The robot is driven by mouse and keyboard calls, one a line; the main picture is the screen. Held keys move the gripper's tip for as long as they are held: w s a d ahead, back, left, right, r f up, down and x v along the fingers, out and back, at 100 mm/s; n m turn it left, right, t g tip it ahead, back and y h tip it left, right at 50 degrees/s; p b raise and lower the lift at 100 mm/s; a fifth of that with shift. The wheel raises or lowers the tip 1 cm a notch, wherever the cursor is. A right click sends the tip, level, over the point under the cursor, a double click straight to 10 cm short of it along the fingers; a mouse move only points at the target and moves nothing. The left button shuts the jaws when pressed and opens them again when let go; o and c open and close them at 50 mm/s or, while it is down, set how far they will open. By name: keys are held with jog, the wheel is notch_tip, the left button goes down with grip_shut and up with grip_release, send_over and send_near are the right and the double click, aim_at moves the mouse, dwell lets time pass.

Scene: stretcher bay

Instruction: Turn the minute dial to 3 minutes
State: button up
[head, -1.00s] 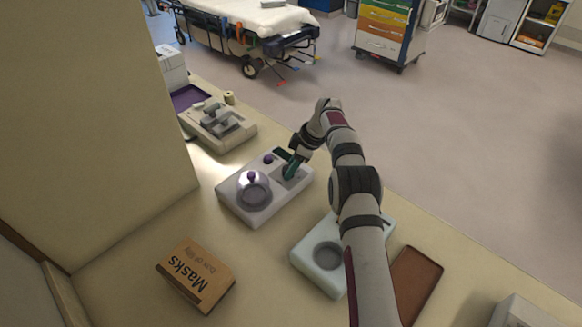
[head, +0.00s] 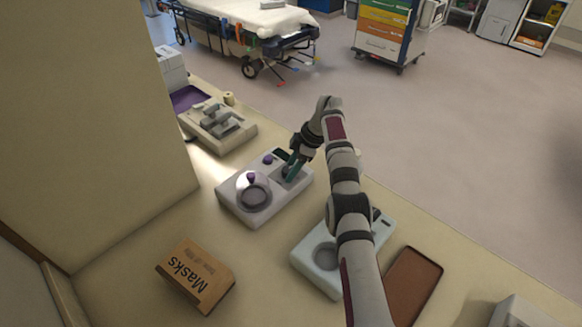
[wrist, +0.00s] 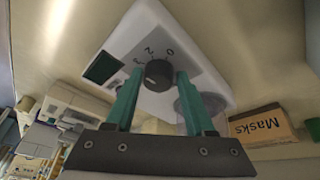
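The minute dial (wrist: 158,74) is a small dark round knob on a white device (head: 240,207). Printed numbers, among them 0, 2 and 3, curve around it in the wrist view. I cannot make out a pointer mark on it. My gripper (wrist: 160,78) has two green fingers, one on each side of the dial. They are apart, with a narrow gap showing beside the knob, so it looks open around it. In the head view my gripper (head: 291,172) reaches down to the device's right part, and its fingers largely hide the dial.
A masks box (head: 195,275), a pale device with a round recess (head: 312,269) and a brown tray (head: 414,285) stand nearby. Bare counter lies between them.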

jog(key=shift+o, duration=1.4)
jog(key=v, duration=0.7)
jog(key=shift+r, duration=0.3)
